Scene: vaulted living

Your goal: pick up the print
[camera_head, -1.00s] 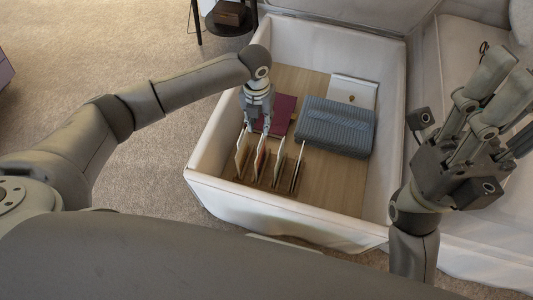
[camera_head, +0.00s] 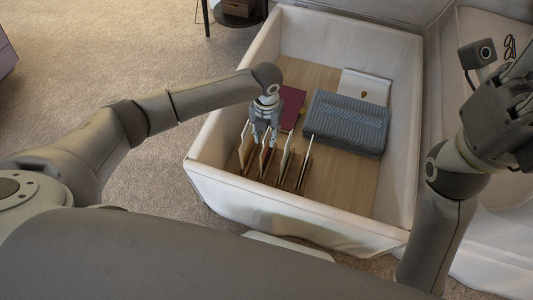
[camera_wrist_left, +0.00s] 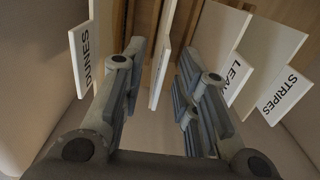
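Several thin prints stand upright in a slotted wooden holder (camera_head: 278,182) inside the pale box. In the left wrist view one is labelled DUNES (camera_wrist_left: 84,55), one starts with LEA (camera_wrist_left: 235,80) and one reads STRIPES (camera_wrist_left: 285,88). Another print (camera_wrist_left: 161,55) is edge-on with no readable label. My left gripper (camera_head: 265,140) points down over the row in the head view. In the wrist view its fingers (camera_wrist_left: 160,88) are open, one on each side of the edge-on print, with gaps visible. My right gripper (camera_head: 515,95) is raised at the right, cut off by the picture edge.
The box (camera_head: 201,160) has high padded walls around the holder. Inside lie a dark red book (camera_head: 291,105), a folded blue-grey knit (camera_head: 345,122) and a white flat item (camera_head: 364,87). Bare wooden floor (camera_head: 345,180) shows right of the prints.

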